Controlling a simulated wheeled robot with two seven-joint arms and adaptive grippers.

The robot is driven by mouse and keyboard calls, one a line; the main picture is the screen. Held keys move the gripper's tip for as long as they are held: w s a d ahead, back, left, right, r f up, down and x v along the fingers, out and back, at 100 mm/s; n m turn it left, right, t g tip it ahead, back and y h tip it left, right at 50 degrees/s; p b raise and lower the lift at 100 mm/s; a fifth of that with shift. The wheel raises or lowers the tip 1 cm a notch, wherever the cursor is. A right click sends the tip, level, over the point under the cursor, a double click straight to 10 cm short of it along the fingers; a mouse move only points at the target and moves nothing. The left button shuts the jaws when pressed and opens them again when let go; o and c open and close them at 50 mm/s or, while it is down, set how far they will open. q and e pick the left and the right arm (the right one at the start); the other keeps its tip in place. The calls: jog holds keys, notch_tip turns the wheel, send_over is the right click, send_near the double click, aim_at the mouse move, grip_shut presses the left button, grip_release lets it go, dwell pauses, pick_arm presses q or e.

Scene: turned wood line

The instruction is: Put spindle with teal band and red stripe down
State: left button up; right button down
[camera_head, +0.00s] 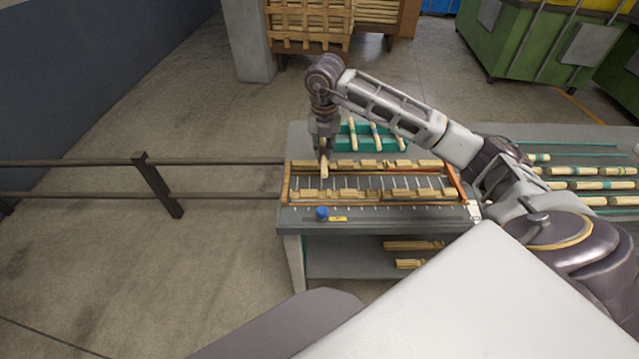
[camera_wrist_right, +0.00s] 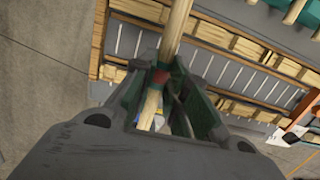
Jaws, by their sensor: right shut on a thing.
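My right gripper (camera_head: 323,143) is above the left end of the slotted rack (camera_head: 285,188) on the workbench. It is shut on a pale wooden spindle (camera_head: 324,167), which hangs down toward the rack. In the right wrist view, the spindle (camera_wrist_right: 177,28) runs between the fingers (camera_wrist_right: 163,85), and a red stripe shows at the grip. The fingers partly hide its banding. I cannot tell whether its lower end touches the rack. My left gripper is not in view.
A teal tray (camera_head: 343,130) with several banded spindles lies behind the rack. More spindles (camera_head: 590,185) lie on a surface at the right. A blue knob (camera_head: 321,213) sits on the bench's front edge. A railing (camera_head: 220,162) meets the bench's left side.

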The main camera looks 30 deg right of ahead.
jog(key=shift+w+a, duration=0.1)
jog(key=shift+a, duration=0.05)
jog(key=shift+w, duration=0.15)
jog(key=shift+f, duration=0.1)
jog(key=shift+f, duration=3.05)
